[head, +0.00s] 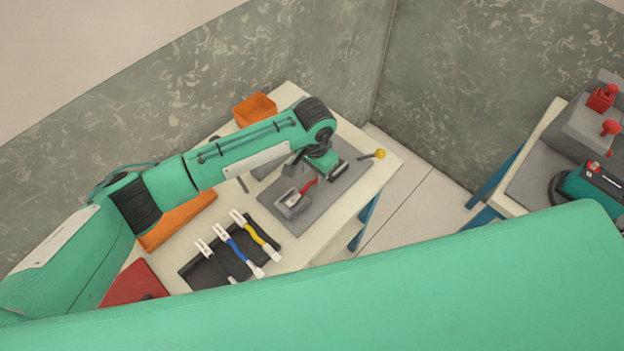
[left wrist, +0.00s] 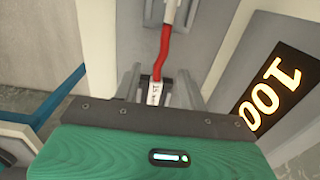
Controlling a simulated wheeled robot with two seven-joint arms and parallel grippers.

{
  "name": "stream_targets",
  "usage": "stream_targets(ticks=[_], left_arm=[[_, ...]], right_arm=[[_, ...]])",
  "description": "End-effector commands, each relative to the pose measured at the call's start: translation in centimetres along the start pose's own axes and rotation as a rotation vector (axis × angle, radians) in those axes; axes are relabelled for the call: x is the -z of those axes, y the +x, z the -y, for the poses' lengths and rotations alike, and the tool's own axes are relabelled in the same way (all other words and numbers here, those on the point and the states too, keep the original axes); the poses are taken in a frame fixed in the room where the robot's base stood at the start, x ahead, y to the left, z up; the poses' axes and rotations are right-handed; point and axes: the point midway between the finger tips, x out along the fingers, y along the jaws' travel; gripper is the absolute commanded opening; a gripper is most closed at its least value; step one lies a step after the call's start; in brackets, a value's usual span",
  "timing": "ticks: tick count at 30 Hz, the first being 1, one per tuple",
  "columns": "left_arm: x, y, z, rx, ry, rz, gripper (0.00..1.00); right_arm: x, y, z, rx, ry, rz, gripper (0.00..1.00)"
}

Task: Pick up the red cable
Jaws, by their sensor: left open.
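The red cable (head: 309,186) runs from a grey holder (head: 292,207) on the grey plate up toward my left gripper. In the left wrist view the red cable (left wrist: 164,52) has a white connector at its far end and a white labelled end nearer to me. My left gripper (left wrist: 160,82) is open, with one finger on each side of the cable's near end. A gap shows on both sides, and whether either finger touches it I cannot tell. In the head view the left gripper (head: 293,165) is partly hidden by its own wrist. My right gripper is out of view.
Black, blue and yellow cables lie on a dark mat (head: 190,272). An orange bin (head: 254,108), a red item (head: 133,284) and a yellow-knobbed lever (head: 379,154) are around the table. A display reading 100 (left wrist: 268,92) is at the right of the wrist view.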

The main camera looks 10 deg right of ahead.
Motion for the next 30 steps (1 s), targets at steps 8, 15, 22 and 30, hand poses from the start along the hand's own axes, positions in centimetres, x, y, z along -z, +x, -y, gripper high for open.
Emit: stream_targets(ticks=[8,15,22,30], left_arm=[[-0.1,2.8,0.0,0.001,0.0,0.0,0.42],[-0.1,2.8,0.0,0.001,0.001,-0.001,0.34],[-0.1,2.8,0.0,0.001,0.0,-0.001,0.0],[-0.1,2.7,0.0,0.001,0.0,-0.001,0.0]], right_arm=[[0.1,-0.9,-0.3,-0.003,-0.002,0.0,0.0],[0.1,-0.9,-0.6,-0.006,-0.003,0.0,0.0],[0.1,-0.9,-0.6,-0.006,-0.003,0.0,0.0],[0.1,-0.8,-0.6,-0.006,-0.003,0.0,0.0]])
